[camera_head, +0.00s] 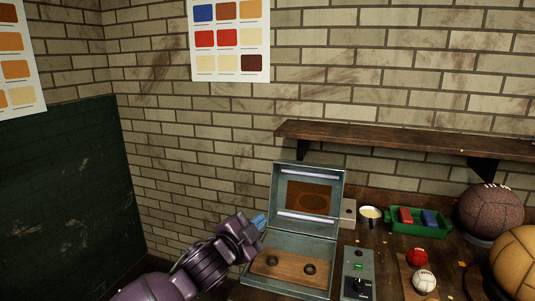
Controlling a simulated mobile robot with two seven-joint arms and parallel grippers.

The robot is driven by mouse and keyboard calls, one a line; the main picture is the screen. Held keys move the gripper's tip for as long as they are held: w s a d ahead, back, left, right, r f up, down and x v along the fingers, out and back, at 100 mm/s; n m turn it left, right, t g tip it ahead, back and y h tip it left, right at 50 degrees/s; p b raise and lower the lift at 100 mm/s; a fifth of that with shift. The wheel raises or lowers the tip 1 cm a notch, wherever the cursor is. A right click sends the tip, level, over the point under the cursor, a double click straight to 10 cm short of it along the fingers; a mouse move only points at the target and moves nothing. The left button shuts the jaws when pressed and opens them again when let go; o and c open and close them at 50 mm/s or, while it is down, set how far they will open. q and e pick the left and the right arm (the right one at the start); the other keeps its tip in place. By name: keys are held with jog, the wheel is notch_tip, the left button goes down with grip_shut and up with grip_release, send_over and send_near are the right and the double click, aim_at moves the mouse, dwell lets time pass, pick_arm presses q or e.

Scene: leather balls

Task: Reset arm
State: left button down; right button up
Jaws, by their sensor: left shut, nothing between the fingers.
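My left gripper (259,221) comes in from the lower left on a purple arm. Its blue fingertips are together and empty, just in front of the left side of an open metal case. The case (339,213) stands on the workbench with its lid raised. A brown square panel shows inside the lid. A wooden board with two dark rings (285,272) lies in its base. The gripper covers part of the case's left edge; I cannot tell whether it touches. My right gripper is not in view.
Right of the case are a control box with a knob (358,265), a small tin (371,214), a green tray (424,231), a red ball (417,257), a white ball (424,281) and two larger balls. A wooden shelf (400,137) overhangs the bench. A dark green panel (70,190) stands at left.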

pick_arm(q)
jog(key=s+a+f+n+g+y, duration=0.1)
jog(key=s+a+f+n+y, duration=0.8)
jog(key=s+a+f+n, duration=1.05)
jog(key=s+a+f+m+g+y, duration=0.1)
jog(key=s+a+f, duration=0.4)
jog(key=s+f, duration=0.6)
jog(key=shift+s+a+f+m+g, duration=0.4)
jog(key=shift+m+g, duration=0.3)
jog(key=shift+m, duration=0.55)
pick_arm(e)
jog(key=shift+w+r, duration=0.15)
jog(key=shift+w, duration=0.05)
pick_arm(q)
jog(key=shift+r, duration=0.1)
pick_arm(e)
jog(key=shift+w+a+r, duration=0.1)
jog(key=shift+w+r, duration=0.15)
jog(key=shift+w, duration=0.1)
pick_arm(q)
jog(key=shift+d, duration=0.1)
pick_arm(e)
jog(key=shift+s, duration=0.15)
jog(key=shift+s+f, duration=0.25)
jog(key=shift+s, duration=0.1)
